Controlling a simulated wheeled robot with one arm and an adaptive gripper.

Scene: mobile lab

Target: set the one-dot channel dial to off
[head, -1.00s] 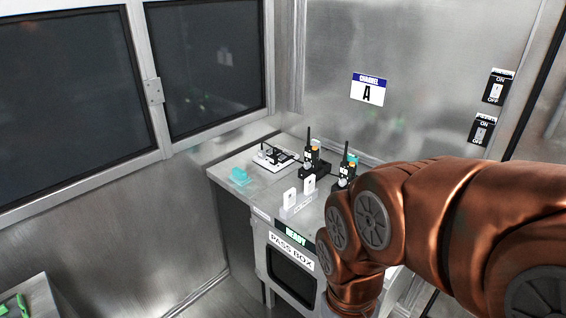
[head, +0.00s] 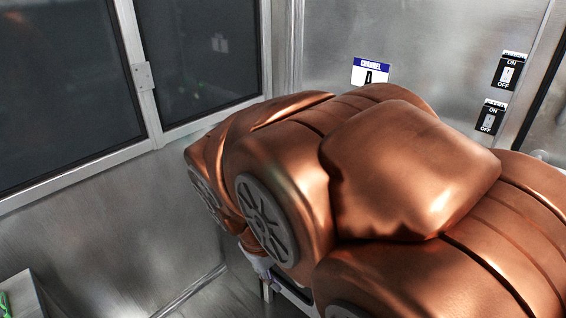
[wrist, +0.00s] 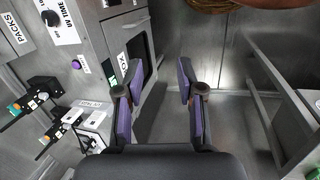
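Two dark handheld radios stand on the counter at the left of the wrist view, the upper one (wrist: 42,88) and the lower one (wrist: 69,117). Their dials and any dot marks are too small to make out, so I cannot tell which is the one-dot one. My gripper (wrist: 161,70) is open and empty in the wrist view, with its purple-padded fingers apart. It is to the right of the radios, in front of the pass box (wrist: 142,55).
A panel with a black UV TIME knob (wrist: 47,17) and a purple button (wrist: 77,64) is at upper left in the wrist view. White cards (wrist: 94,119) stand near the radios. A Channel A sign (head: 371,71) and two ON/OFF switches are on the wall.

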